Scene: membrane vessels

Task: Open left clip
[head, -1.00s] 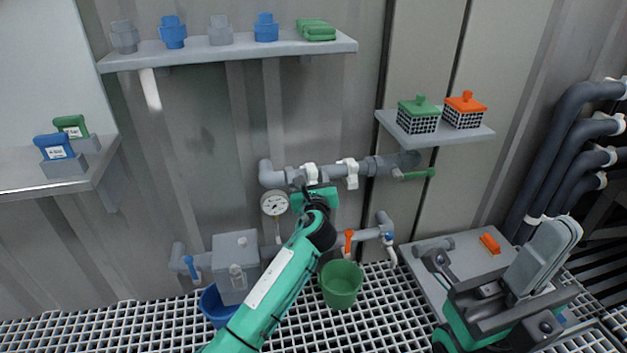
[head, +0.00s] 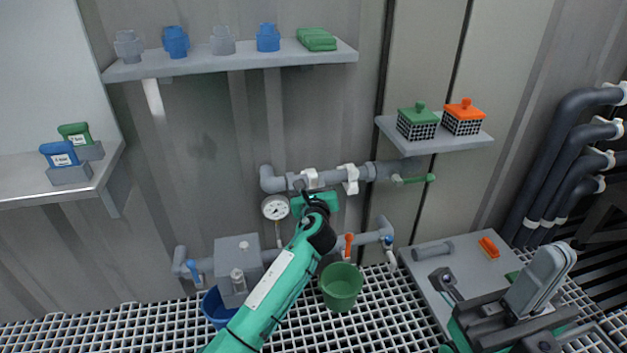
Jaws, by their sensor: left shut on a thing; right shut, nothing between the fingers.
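The left clip (head: 312,173) is a small white clip around the grey horizontal pipe (head: 330,178) on the wall. The right clip (head: 352,188) is a like white clip further right on the same pipe. My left gripper (head: 308,184) reaches up to the pipe from below and is shut at the left clip. My own green wrist and dark gripper hide its fingertips and the lower part of that clip. My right gripper (head: 541,279), with grey fingers, is shut and empty at the lower right, away from the clips.
A pressure gauge (head: 275,208) is just left of my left gripper. A green-handled valve (head: 413,179) is at the pipe's right end. Below are an orange-handled valve (head: 348,245) and a green bucket (head: 342,286). A shelf (head: 450,143) holds two baskets at the right.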

